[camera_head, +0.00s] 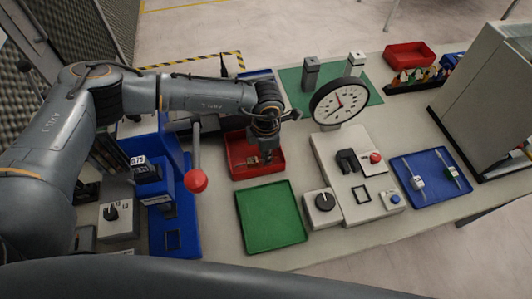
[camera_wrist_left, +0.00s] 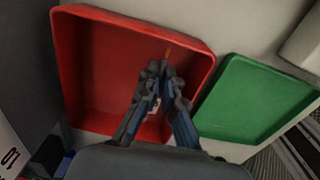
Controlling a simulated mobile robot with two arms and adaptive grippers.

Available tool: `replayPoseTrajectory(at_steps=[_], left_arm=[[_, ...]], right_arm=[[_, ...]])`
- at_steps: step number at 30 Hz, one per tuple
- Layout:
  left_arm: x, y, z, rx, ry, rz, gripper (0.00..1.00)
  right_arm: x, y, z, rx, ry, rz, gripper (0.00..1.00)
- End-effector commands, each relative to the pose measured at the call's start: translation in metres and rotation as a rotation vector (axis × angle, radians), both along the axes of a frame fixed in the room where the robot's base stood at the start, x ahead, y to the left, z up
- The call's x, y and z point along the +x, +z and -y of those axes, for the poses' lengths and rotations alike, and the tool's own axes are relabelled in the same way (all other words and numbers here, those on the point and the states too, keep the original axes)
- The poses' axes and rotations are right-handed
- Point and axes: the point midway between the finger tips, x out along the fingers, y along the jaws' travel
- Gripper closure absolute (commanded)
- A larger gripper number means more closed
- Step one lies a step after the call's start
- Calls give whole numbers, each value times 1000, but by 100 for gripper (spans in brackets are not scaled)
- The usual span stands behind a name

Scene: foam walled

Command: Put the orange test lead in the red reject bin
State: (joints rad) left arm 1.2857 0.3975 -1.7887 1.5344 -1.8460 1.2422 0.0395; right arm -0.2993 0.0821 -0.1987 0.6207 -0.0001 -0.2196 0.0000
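The red tray, taken as the reject bin (camera_head: 238,166), lies mid-table in the head view, and its bare floor fills the left of the left wrist view (camera_wrist_left: 100,60). My left gripper (camera_head: 266,156) points down over it. In the left wrist view its fingers (camera_wrist_left: 166,72) are close together, with a thin orange piece, apparently the orange test lead (camera_wrist_left: 168,53), at their tips. A small pale label shows between the fingers. The rest of the lead is hidden, and its height above the tray floor is unclear. My right gripper is not in view.
A green tray (camera_head: 271,217) lies just in front of the red tray. A dial gauge (camera_head: 338,102) and a grey fixture (camera_head: 352,165) stand to the right. A blue tray (camera_head: 425,190) holds small labelled items. A red-knobbed lever (camera_head: 196,180) stands left.

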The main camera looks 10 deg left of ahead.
Motion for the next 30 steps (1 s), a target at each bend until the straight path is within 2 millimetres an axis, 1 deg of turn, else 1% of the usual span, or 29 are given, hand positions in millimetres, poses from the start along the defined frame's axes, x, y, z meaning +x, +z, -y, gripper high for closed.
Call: replayPoseTrajectory(at_steps=[4,5,6,7,8,16,19,20,23,30], left_arm=[[0,-5,0,0,1,0,100],[0,-3,0,0,1,0,89],[0,-3,0,0,1,0,81],[0,-3,0,0,1,0,75],[0,-3,0,0,1,0,72],[0,-2,0,0,1,0,72],[0,3,0,0,1,0,72],[1,4,0,-1,1,1,72],[1,16,0,-2,1,3,72],[1,68,0,-1,0,5,72]], right_arm=[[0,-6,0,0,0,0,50],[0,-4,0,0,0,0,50],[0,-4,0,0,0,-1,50],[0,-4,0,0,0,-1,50],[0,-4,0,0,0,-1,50],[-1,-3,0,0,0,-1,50],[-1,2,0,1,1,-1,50],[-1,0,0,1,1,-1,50],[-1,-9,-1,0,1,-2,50],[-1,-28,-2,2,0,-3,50]])
